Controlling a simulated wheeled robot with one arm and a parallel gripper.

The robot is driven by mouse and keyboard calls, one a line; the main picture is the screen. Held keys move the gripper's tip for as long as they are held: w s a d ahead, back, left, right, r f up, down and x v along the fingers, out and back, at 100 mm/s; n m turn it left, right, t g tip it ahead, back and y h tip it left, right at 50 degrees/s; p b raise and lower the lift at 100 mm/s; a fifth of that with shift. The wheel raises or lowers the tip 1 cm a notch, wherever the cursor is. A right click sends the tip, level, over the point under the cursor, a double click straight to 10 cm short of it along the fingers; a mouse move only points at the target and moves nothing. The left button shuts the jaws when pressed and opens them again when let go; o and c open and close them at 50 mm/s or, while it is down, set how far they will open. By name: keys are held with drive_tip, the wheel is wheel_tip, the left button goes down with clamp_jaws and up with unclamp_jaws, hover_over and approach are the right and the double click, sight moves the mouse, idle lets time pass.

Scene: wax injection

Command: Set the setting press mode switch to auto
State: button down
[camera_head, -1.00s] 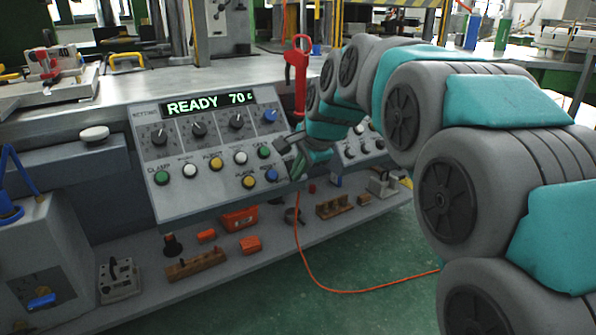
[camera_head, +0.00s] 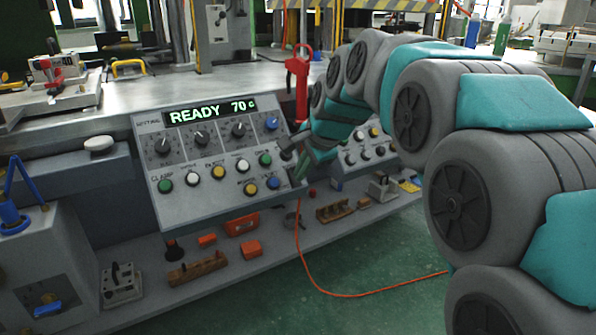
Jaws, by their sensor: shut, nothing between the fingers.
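The setting press panel (camera_head: 215,208) slopes toward me at the left centre, with a lit display (camera_head: 212,110) reading READY 70 c. Below the display is a row of black rotary knobs: a left knob (camera_head: 162,147), a middle knob (camera_head: 200,139) and a right knob (camera_head: 238,130). A blue control (camera_head: 272,124) sits at the row's right end. The small labels are unreadable, so I cannot tell which is the mode switch or its setting. My gripper (camera_head: 287,154) is shut and empty at the panel's right edge, below the blue control. Contact cannot be judged.
Coloured push buttons (camera_head: 218,172) fill the lower panel. A red-handled tool (camera_head: 299,75) stands behind my wrist. A second panel (camera_head: 368,150) lies right of it. A lower shelf (camera_head: 215,285) holds orange boxes and wooden blocks. An orange cable (camera_head: 340,294) crosses the green floor.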

drive_tip(key=s+d+r, duration=0.5)
drive_tip(key=s+r, duration=0.3)
drive_tip(key=shift+d+p, duration=0.25)
drive_tip(key=shift+p, duration=0.2)
drive_tip(key=shift+r, duration=0.1)
drive_tip(key=s+d+f+n+g+h+p, duration=0.1)
drive_tip(key=s+d+f+n+g, duration=0.1)
drive_tip(key=s+f, duration=0.5)
drive_tip(key=s+d+f+n+g+h+p, duration=0.1)
drive_tip(key=s+d+f+n, duration=0.4)
drive_tip(key=s, duration=0.9)
drive_tip(key=s+d+f+n+g+h+p, duration=0.1)
drive_tip(key=s+d+f+n+g, duration=0.3)
drive_tip(key=s+f, duration=0.5)
drive_tip(key=shift+s+d+h+p, duration=0.25)
drive_tip(key=shift+s+p, duration=0.35)
drive_tip(key=shift+s, duration=0.65)
drive_tip(key=shift+a, duration=0.1)
